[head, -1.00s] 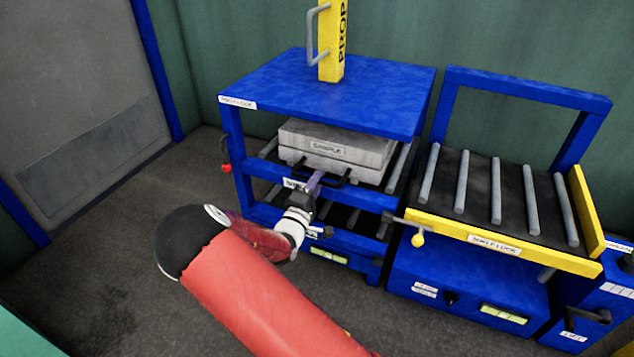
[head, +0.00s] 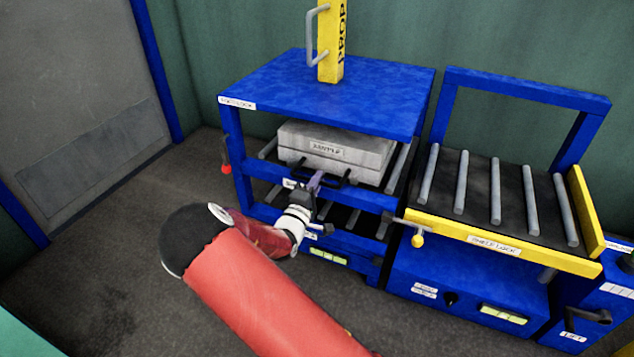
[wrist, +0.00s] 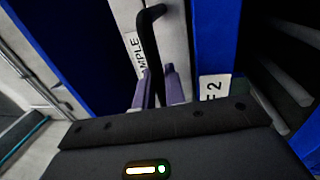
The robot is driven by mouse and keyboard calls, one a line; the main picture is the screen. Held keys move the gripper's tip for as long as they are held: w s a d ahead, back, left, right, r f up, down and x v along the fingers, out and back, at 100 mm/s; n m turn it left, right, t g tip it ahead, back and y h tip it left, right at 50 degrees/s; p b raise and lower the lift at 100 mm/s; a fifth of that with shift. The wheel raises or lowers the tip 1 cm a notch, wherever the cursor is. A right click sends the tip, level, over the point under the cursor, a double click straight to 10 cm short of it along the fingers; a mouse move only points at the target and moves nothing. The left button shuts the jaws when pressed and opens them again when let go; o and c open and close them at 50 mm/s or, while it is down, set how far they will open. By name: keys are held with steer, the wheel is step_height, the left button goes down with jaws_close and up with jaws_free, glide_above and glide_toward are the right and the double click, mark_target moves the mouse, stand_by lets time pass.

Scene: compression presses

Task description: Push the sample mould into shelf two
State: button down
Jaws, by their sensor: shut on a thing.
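The sample mould (head: 352,162) is a grey block with a "SAMPLE" label. It sits on the rollers of the blue rack's shelf two (head: 375,199), under the rack's blue top, with its labelled face toward me. My gripper (head: 315,182) is at the front of the mould. In the wrist view, my purple fingers (wrist: 159,88) are shut on the mould's black handle (wrist: 176,22). The mould's label (wrist: 137,55) and the shelf's label (wrist: 213,91), ending in "2", show there. The mould's back is hidden under the rack's top.
A yellow prop (head: 331,45) stands on the rack's top. A lower roller shelf (head: 345,218) is below the mould. To the right is a roller platform (head: 490,195) with a yellow front bar. A red-knobbed lever (head: 226,160) hangs at the rack's left. The left floor is clear.

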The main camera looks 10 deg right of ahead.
mark_target(306, 178)
steer(key=shift+w+a, duration=0.45)
steer(key=shift+a, duration=0.2)
steer(key=shift+w+a, duration=0.4)
steer(key=shift+a, duration=0.2)
steer(key=shift+w+a+f, duration=0.1)
steer(key=c, duration=1.5)
jaws_free()
steer(key=shift+c, duration=0.2)
steer(key=v, duration=0.8)
